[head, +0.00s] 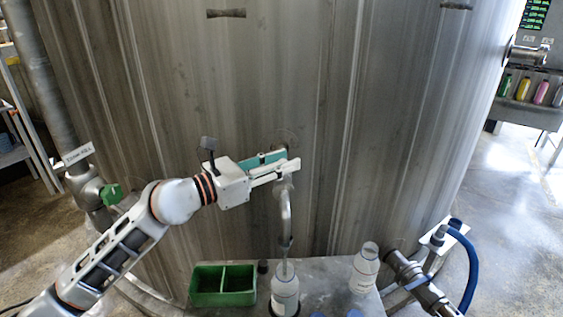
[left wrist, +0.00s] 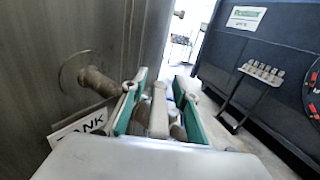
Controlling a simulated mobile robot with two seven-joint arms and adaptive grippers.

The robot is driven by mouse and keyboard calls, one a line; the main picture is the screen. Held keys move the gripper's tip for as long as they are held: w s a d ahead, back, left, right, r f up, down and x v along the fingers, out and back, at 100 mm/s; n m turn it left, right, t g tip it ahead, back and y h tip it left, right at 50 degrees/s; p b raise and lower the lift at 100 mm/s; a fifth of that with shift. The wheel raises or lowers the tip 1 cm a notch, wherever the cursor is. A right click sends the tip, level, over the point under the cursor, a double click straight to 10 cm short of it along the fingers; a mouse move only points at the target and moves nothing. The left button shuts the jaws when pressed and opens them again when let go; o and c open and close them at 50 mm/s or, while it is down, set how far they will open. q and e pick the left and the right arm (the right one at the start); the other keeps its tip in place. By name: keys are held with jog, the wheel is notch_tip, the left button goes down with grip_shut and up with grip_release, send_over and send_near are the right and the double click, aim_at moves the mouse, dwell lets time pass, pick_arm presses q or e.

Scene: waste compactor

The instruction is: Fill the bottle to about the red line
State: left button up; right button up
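A pale bottle (head: 285,292) with a label stands upright under the tap spout (head: 287,218) on the ledge in front of the tank. A pale, thin streak shows between spout and bottle; I cannot tell for sure that it is liquid. The level and any red line on the bottle cannot be made out. My left gripper (head: 280,163) is at the tap's top, close to the tank wall. In the left wrist view its teal-padded fingers (left wrist: 160,88) are apart, with a pale bar (left wrist: 158,112) between them. My right gripper is not in view.
A second pale bottle (head: 365,270) stands to the right on the ledge (head: 325,275). A green two-part tray (head: 222,298) is at the left. Blue caps (head: 355,313) show at the bottom edge. A pipe (head: 418,285) and blue hose (head: 472,265) are at the right. The tank (head: 330,120) fills the back.

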aim_at(250, 173)
pick_arm(q)
jog(key=v, duration=1.1)
jog(key=shift+s+a+f, duration=0.1)
jog(key=shift+s+a, duration=0.1)
jog(key=shift+a, duration=0.1)
jog(key=shift+s+a, duration=0.1)
jog(key=shift+a, duration=0.05)
